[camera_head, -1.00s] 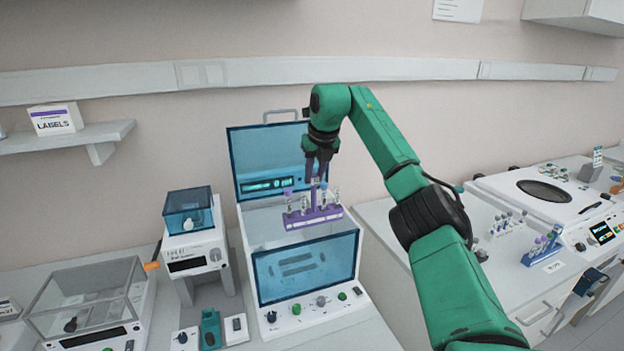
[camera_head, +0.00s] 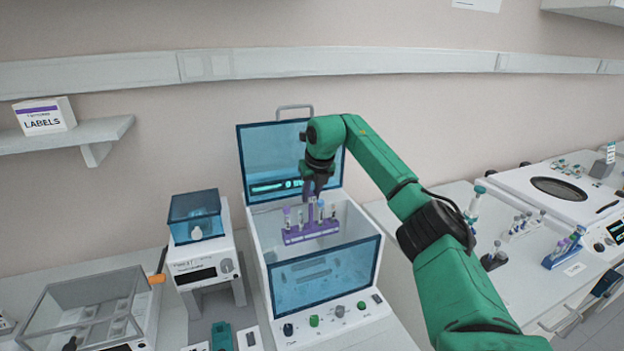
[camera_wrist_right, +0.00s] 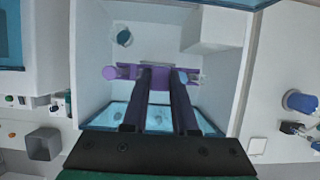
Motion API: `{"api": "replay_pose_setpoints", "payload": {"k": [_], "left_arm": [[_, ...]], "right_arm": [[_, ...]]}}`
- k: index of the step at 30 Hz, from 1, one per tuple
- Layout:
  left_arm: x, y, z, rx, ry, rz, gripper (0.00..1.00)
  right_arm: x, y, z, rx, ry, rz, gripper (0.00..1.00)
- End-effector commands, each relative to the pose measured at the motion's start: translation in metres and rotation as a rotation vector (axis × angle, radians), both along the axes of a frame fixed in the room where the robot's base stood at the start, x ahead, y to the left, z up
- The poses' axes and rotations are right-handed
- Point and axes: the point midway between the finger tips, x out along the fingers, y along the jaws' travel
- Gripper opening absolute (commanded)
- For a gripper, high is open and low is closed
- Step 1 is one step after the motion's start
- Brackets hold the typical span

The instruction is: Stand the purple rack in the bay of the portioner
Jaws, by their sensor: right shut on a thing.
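The purple rack (camera_head: 312,233) holds several tubes and hangs upright in my right gripper (camera_head: 318,192). The right gripper is shut on the rack's middle, with tubes on both sides of the fingers. The portioner (camera_head: 262,238) is a white box with its blue lid (camera_head: 268,160) raised and a blue clear front panel (camera_head: 325,280). The rack is over the open bay, near the front panel. In the right wrist view the rack (camera_wrist_right: 158,84) is within the outline of the bay's white walls (camera_wrist_right: 88,60). Whether it touches the floor is unclear. My left gripper is not in view.
Inside the bay, the right wrist view shows a white block (camera_wrist_right: 214,30) in one corner and a round dark-teal part (camera_wrist_right: 124,37). A small white device (camera_head: 205,265) stands left of the portioner. A blue rack of tubes (camera_head: 563,251) stands on the right bench.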

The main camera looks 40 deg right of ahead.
Motion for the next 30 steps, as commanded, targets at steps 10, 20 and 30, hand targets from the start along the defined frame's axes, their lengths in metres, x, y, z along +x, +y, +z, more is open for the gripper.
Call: {"api": "replay_pose_setpoints", "payload": {"k": [10, 20, 30], "left_arm": [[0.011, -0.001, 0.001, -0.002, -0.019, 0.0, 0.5], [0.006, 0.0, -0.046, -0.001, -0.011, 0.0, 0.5], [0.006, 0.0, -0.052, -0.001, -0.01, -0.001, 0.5]], "right_arm": [[-0.001, 0.0, -0.057, 0.0, 0.003, 0.0, 0.0], [-0.001, 0.0, -0.113, 0.001, -0.001, 0.0, 0.0], [-0.001, 0.0, -0.128, 0.0, -0.001, 0.0, 0.0]]}}
